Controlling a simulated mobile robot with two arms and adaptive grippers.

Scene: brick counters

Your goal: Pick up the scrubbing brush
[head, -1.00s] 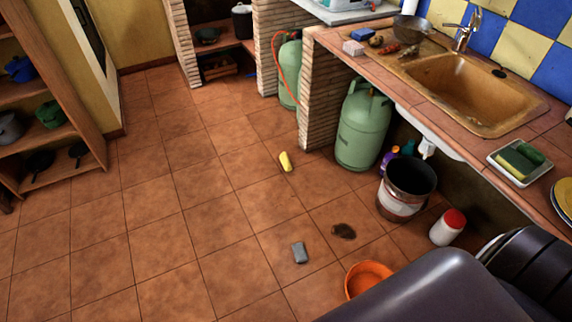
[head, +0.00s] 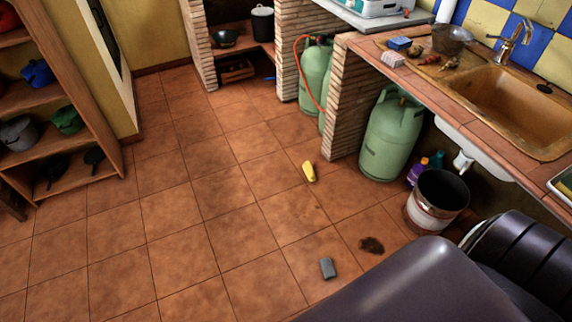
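I cannot make out a clear scrubbing brush. A yellow object (head: 308,171), small and long, lies on the tiled floor; it is too small to name. A small grey block (head: 327,268) lies nearer on the floor, and I cannot tell what it is. A dark brown patch (head: 371,245) is on the floor to its right. Neither of my grippers is in view. Dark parts of my own arm fill the lower right and hide the floor there.
A brick counter with a sink (head: 520,108) runs along the right. Under it stand a green gas cylinder (head: 390,140) and a bucket (head: 437,202). Wooden shelves (head: 75,100) with pots stand at the left. The tiled floor between is mostly clear.

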